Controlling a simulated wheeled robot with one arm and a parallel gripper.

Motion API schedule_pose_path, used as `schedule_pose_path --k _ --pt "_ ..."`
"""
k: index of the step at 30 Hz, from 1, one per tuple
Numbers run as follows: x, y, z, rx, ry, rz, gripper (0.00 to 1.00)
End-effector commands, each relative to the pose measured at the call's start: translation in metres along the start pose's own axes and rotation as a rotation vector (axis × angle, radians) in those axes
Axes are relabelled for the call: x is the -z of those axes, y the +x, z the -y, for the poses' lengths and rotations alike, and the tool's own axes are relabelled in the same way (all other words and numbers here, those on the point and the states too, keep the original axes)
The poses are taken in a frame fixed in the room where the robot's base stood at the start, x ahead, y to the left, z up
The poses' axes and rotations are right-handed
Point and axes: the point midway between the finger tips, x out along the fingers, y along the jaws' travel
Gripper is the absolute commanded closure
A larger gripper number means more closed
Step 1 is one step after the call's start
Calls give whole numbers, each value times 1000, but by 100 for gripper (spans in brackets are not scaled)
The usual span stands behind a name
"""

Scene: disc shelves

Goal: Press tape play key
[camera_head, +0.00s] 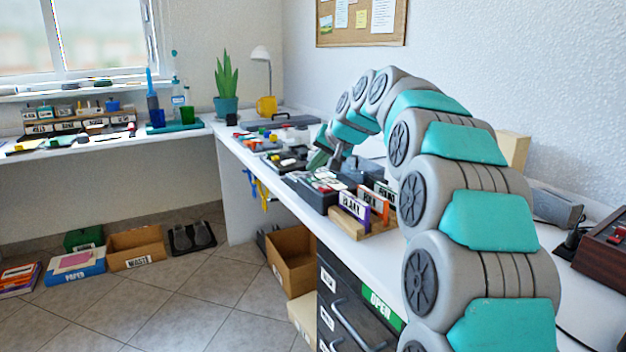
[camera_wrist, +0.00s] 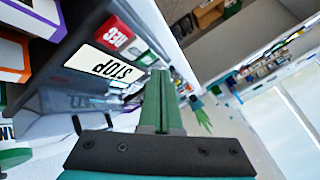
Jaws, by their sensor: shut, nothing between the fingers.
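The dark tape machine (camera_head: 316,196) sits on the right-hand bench in the head view, with red and pale keys along its top. In the wrist view a white STOP key (camera_wrist: 105,65) and a red key (camera_wrist: 115,34) show at the left, with a small green part (camera_wrist: 148,58) close beside my fingers. I cannot read a play label; my fingers may hide part of the key row. My gripper (camera_wrist: 158,73) is shut and empty, its green fingers together, close to the keys. I cannot tell whether they touch. It also shows above the machine in the head view (camera_head: 319,160).
A wooden rack (camera_head: 349,224) with upright labelled cases stands at the machine's near side. Dark drawers (camera_head: 341,305) and an open cardboard box (camera_head: 290,262) are below. The tiled floor at left is mostly clear.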

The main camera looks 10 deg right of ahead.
Motion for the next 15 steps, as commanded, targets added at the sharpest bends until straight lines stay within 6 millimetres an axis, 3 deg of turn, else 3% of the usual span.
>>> schedule_pose_path --k 15 --pt "-5 6 -4 0 0 1 100"
